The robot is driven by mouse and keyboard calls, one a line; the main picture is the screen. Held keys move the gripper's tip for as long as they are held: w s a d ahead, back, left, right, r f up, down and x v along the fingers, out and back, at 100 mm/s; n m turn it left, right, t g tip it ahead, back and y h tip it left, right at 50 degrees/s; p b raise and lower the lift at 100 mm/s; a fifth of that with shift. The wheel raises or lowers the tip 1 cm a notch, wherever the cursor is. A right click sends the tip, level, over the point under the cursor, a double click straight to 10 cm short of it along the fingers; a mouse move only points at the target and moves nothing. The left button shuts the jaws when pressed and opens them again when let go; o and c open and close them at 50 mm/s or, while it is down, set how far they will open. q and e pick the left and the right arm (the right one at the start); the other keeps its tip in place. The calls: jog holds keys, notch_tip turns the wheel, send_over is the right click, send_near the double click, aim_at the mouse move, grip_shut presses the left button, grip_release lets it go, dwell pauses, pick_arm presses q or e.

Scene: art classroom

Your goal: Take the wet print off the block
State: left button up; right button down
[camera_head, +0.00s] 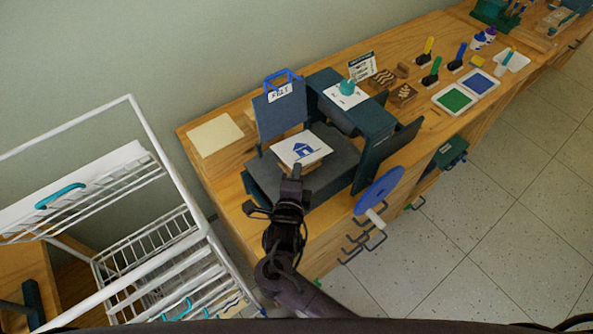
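The wet print (300,147) is a white sheet with a blue house on it. It lies on a brown wooden block (313,166), whose edge shows beneath it. The block rests on the grey bed (262,176) of a dark press (376,122). My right gripper (296,172) is at the near edge of the print, pointing away from me. Its fingertips overlap that edge in the picture; I cannot tell whether they touch or grip the sheet. My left gripper is not in view.
A flap marked FELT (280,111) stands up behind the bed. A blue handwheel (379,191) is at the right. A white wire rack (150,240) stands at the left. A cream paper stack (215,135) lies on the wooden counter (235,200). Ink pads (454,98) and stamps are farther right.

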jog(key=r+p+v, duration=0.2)
jog(key=p+v, duration=0.2)
jog(key=v, duration=1)
